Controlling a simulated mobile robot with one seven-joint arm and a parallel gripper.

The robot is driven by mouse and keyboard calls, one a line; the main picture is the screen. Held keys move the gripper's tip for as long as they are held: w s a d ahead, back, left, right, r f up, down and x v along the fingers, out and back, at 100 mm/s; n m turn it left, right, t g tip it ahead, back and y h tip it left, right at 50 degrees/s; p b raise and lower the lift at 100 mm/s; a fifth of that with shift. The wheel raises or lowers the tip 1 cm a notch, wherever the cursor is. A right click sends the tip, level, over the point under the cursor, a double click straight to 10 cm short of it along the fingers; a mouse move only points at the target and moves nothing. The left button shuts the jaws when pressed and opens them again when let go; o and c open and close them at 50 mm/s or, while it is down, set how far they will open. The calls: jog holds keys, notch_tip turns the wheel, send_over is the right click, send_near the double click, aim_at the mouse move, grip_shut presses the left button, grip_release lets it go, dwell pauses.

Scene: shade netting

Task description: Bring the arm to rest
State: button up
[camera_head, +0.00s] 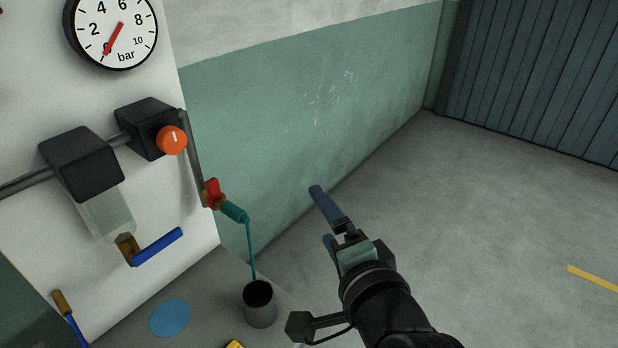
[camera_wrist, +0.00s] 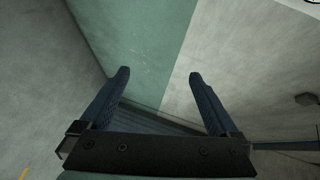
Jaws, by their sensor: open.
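My gripper (camera_head: 320,213) is in the middle of the head view, raised in the air to the right of the white panel. Its two blue fingers point up and to the left in that view. In the wrist view my gripper (camera_wrist: 159,77) shows both fingers spread apart with nothing between them. Behind the fingers are the green and pale wall (camera_wrist: 145,30) and a dark ribbed surface. My gripper touches nothing that I can see.
The white panel (camera_head: 60,100) carries a gauge (camera_head: 112,28), an orange knob (camera_head: 172,140), a red-handled tap (camera_head: 213,193) and a blue lever (camera_head: 157,246). A thin teal stream or tube runs from the tap to a grey cup (camera_head: 260,308).

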notch_tip(320, 180, up, 14)
jog(key=r+n+t+h, duration=0.1)
jog(key=n+t+h, duration=0.1)
jog(key=n+t, duration=0.25)
jog(key=s+a+r+n+t+h+p, duration=0.1)
jog(key=s+r+n+t, duration=0.3)
jog(key=r, duration=0.8)
jog(key=s+a+r+n+t+h+p, duration=0.1)
jog(key=s+r+n+t, duration=0.3)
jog(key=s+r, duration=0.3)
notch_tip(320, 180, up, 5)
jog(key=shift+s+a+r+h, duration=0.2)
jog(key=shift+s+a+h, duration=0.1)
jog(key=shift+c, duration=0.3)
